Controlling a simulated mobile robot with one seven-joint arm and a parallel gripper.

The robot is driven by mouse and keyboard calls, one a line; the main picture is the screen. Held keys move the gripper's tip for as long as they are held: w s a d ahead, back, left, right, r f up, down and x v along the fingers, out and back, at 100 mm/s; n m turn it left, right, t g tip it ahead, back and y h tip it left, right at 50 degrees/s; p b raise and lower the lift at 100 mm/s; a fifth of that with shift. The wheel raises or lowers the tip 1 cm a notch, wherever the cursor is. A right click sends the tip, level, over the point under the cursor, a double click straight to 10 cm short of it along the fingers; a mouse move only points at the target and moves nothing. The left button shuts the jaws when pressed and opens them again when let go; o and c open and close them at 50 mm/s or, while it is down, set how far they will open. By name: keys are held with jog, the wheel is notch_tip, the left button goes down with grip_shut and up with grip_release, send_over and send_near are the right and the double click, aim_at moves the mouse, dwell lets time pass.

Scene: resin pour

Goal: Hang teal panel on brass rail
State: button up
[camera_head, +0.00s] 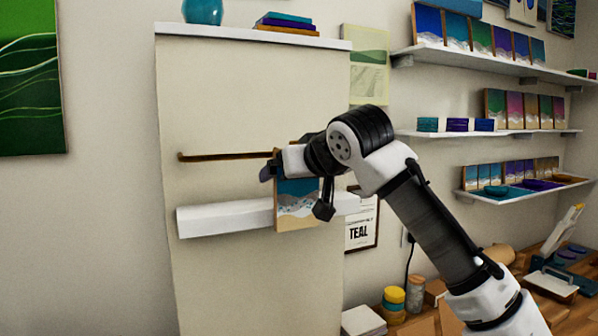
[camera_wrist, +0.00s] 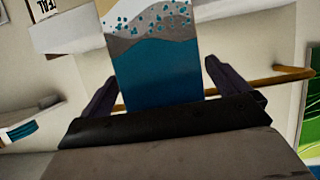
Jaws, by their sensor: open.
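The teal panel (camera_head: 297,197) has a blue and teal painted face with a grey and white wavy band and speckles. It stands upright in front of the white cabinet, its lower part in front of the white ledge. The brass rail (camera_head: 225,156) runs level across the cabinet; its right end is hidden behind my gripper. My gripper (camera_head: 270,170) is at the panel's top edge. In the wrist view, my open fingers (camera_wrist: 157,68) stand either side of the panel (camera_wrist: 155,75), with gaps visible. The rail (camera_wrist: 285,79) passes behind the panel; I cannot tell whether they touch.
The white ledge (camera_head: 225,218) sticks out below the rail. The cabinet top (camera_head: 240,36) holds a teal vase (camera_head: 203,11) and stacked panels (camera_head: 285,22). Wall shelves (camera_head: 490,62) with several panels are at right, above a cluttered wooden bench (camera_head: 570,316). The cabinet front left of the panel is clear.

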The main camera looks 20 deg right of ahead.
jog(key=b+v, duration=0.3)
jog(key=v, duration=1)
jog(key=shift+s, duration=0.4)
